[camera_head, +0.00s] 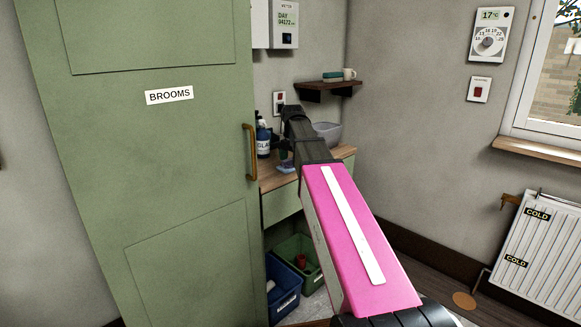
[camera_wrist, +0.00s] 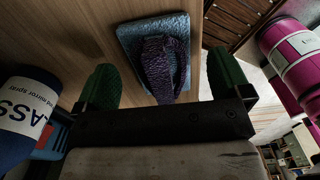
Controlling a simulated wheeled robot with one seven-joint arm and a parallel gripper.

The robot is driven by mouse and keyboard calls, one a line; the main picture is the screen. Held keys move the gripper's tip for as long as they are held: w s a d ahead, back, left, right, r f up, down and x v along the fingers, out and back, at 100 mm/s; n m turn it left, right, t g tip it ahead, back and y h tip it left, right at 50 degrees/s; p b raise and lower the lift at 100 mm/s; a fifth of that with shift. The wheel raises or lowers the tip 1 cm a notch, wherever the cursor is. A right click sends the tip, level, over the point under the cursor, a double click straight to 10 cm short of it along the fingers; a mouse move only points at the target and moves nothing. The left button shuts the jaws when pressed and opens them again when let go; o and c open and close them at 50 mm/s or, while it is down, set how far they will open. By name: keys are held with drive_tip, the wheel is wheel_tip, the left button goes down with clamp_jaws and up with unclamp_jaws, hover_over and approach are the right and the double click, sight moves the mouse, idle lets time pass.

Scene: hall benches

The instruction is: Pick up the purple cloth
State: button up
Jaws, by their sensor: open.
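The purple cloth (camera_wrist: 163,68) shows in the wrist view as a crumpled dark heap. It lies on a flat, textured light-blue pad or cloth (camera_wrist: 130,40) on the wooden bench top. My gripper (camera_wrist: 164,66) has its two green fingers wide apart, one to each side of the cloth in the picture, with nothing between them held. I cannot tell the height left between fingers and cloth. In the head view a small blue patch (camera_head: 286,168) shows on the bench beside my wrist; the purple cloth is hard to make out there.
A glass spray bottle (camera_head: 263,141) stands left of my wrist, close to the left finger in the wrist view (camera_wrist: 22,118). A grey bowl (camera_head: 329,132) is behind right. A shelf (camera_head: 328,87) hangs above. The green broom cupboard (camera_head: 150,150) borders the bench at left.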

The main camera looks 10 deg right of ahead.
drive_tip(key=shift+f, duration=0.6)
drive_tip(key=c, duration=1)
drive_tip(key=shift+r, duration=0.15)
drive_tip(key=shift+r, duration=0.6)
wheel_tip(320, 180, up, 3)
drive_tip(key=shift+f, duration=0.2)
drive_tip(key=s+a+r, duration=0.4)
drive_tip(key=s+a, duration=0.1)
drive_tip(key=s+a+r, duration=0.3)
drive_tip(key=shift+s+a, duration=0.1)
drive_tip(key=shift+s, duration=0.1)
drive_tip(key=shift+o, duration=0.3)
drive_tip(key=shift+f, duration=0.1)
